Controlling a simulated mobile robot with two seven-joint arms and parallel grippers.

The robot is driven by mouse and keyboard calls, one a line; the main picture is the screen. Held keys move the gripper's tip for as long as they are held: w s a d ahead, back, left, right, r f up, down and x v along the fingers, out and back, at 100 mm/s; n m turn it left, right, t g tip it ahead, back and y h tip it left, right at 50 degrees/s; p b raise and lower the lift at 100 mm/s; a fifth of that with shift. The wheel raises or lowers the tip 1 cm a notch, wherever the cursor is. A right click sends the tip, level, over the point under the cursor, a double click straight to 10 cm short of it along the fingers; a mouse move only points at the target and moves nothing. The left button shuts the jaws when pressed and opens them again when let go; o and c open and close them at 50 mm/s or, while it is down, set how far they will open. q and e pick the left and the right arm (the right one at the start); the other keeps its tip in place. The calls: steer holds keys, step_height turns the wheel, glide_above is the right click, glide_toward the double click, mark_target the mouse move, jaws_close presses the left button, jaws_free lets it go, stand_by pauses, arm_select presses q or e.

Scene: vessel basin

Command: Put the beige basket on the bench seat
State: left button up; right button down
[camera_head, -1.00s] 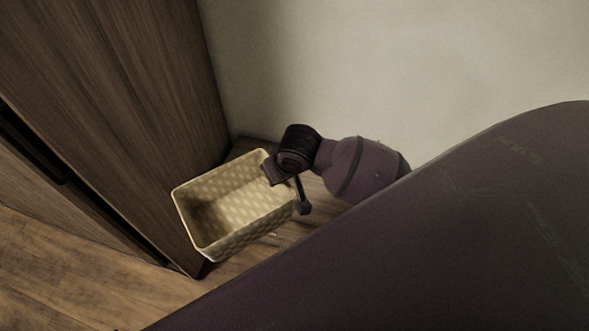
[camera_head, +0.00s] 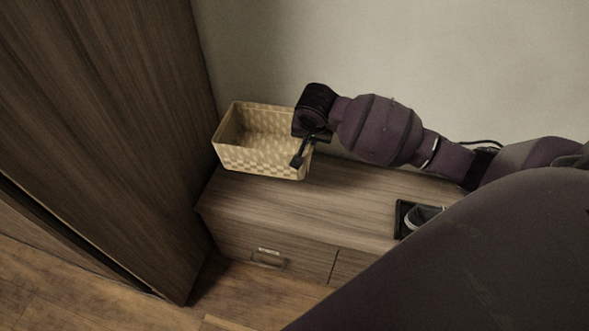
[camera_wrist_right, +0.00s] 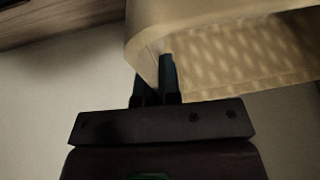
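The beige woven basket (camera_head: 262,160) is upright at the far left end of the wooden bench seat (camera_head: 340,195), close to the wall and tall cabinet. I cannot tell whether its bottom touches the seat or hangs just above it. My right gripper (camera_head: 303,148) is shut on the basket's right wall at the rim. In the right wrist view, the fingers (camera_wrist_right: 156,76) pinch the edge of the basket (camera_wrist_right: 240,60) close together. My left gripper is not in view.
A tall wooden cabinet (camera_head: 110,130) stands left of the bench. A dark tray (camera_head: 413,218) with a pale green item lies on the seat at the right. The seat between tray and basket is clear. The bench front has a drawer with a handle (camera_head: 268,258).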

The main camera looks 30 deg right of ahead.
steer(key=shift+m, duration=0.4)
steer(key=f+b, duration=0.2)
steer(key=f, duration=0.5)
steer(key=d+f+b, duration=0.1)
steer(key=f+b, duration=0.2)
steer(key=f, duration=0.4)
steer(key=f+b, duration=0.3)
steer(key=f, duration=0.4)
steer(key=shift+w+d+f, duration=0.15)
steer(key=shift+w+f, duration=0.15)
steer(key=shift+w, duration=0.05)
steer(key=shift+f, duration=0.2)
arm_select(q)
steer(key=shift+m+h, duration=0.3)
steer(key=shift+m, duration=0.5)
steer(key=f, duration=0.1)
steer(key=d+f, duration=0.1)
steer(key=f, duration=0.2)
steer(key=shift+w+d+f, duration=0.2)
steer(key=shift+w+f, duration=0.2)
arm_select(e)
steer(key=shift+w+r, duration=0.1)
steer(key=shift+r, duration=0.15)
steer(key=shift+f, duration=0.1)
